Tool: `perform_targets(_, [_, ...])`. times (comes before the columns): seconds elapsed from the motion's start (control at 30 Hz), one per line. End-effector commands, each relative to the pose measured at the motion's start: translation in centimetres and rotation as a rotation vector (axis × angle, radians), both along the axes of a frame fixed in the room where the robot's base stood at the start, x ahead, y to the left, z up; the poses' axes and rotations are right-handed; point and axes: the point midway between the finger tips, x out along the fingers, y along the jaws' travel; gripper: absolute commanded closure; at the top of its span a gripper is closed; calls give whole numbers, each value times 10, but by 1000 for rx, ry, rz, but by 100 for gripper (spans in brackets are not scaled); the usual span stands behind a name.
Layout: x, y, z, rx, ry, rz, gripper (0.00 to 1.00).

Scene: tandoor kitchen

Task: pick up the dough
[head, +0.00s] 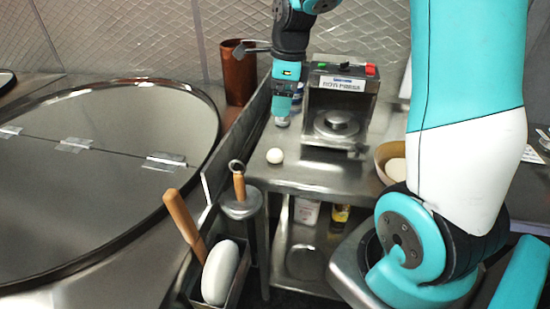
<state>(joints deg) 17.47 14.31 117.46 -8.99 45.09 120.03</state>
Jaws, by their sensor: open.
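A small white ball of dough (275,155) lies on the steel table (300,180), near its left edge. My gripper (283,121) hangs from above at the back left of the table, above and behind the ball and apart from it. It is open and holds nothing that I can see. Its fingers are small and partly unclear in this view.
A roti press (339,100) stands just right of my gripper, and a bowl (386,158) with something pale sits further right. A low metal wall (235,150) borders the table on the left, beside a large round lid (90,170). A wooden-handled tool (240,205) stands in front.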

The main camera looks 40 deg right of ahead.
Motion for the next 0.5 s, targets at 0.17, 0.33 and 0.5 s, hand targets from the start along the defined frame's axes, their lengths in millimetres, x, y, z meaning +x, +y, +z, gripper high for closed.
perform_targets(0.17, [1,4,-39,2,9,-1,20])
perform_targets(0.33, [5,7,-77,2,7,1,20])
perform_targets(0.5, [7,10,-104,1,4,2,20])
